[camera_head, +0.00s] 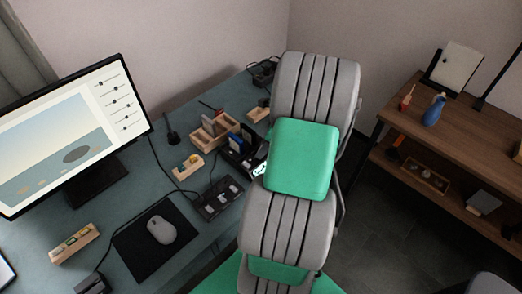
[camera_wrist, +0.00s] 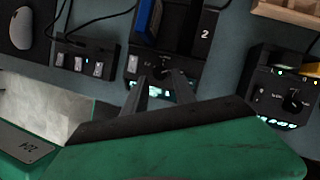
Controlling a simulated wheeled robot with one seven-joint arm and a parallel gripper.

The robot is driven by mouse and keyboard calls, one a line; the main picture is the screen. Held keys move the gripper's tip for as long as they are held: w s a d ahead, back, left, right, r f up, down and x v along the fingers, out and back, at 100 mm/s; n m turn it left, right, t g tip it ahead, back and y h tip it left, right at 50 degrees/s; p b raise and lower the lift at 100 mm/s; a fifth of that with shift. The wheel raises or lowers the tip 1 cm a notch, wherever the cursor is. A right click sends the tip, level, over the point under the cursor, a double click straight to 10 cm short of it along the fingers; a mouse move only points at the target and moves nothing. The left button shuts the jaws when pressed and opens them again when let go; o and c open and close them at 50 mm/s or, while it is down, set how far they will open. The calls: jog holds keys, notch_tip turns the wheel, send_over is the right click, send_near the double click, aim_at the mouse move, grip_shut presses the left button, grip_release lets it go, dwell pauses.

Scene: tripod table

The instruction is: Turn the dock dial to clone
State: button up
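In the wrist view the black dock (camera_wrist: 146,58) stands at the top centre, with a blue drive (camera_wrist: 148,18) and a dark drive marked 2 (camera_wrist: 203,30) in its top. A small dark dial (camera_wrist: 161,72) is on its front panel, with lit green-white marks below. My gripper (camera_wrist: 162,78) points at this panel; its two grey fingers are apart, with the dial appearing between their tips. Contact cannot be told. In the head view the dock (camera_head: 238,153) is partly covered by my grey and green arm, and my fingers are hidden.
A second black box with a knob (camera_wrist: 293,101) stands right of the dock in the wrist view. A switch box (camera_head: 220,198), mouse (camera_head: 161,230), monitor (camera_head: 75,130) and wooden organizer (camera_head: 214,132) share the desk. A wooden shelf (camera_head: 440,150) stands at right.

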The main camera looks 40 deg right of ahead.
jog(key=shift+x, duration=1.2)
grip_shut()
